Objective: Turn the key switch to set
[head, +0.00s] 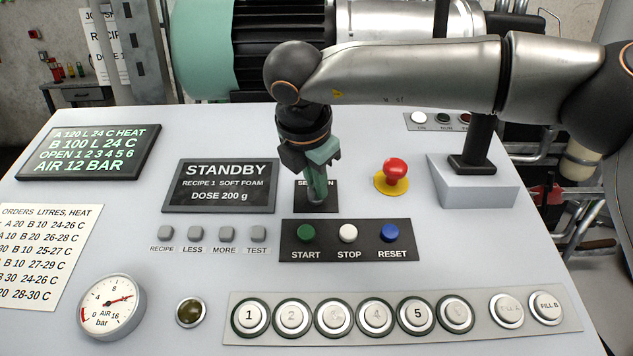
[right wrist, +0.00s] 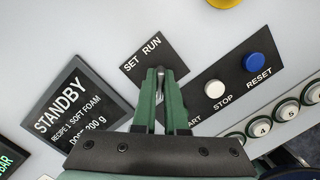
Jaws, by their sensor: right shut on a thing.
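My right gripper (head: 317,197) points down over the key switch's black plate (head: 332,196). In the right wrist view my right gripper (right wrist: 160,90) has its green fingers closed on the key switch (right wrist: 160,72), a small metal piece between the tips. The plate there reads SET and RUN, with SET on the left and RUN on the right. The key looks roughly in line with the fingers; its exact setting cannot be told. In the head view the fingers hide the key. The display (head: 220,186) reads STANDBY, recipe 1 soft foam, dose 200 g. My left gripper is not in view.
Green START (head: 306,233), white STOP (head: 348,233) and blue RESET (head: 391,233) buttons sit just below the switch. A red emergency button (head: 395,171) stands to its right. Several round numbered buttons (head: 376,316) line the front. A gauge (head: 110,304) is at front left.

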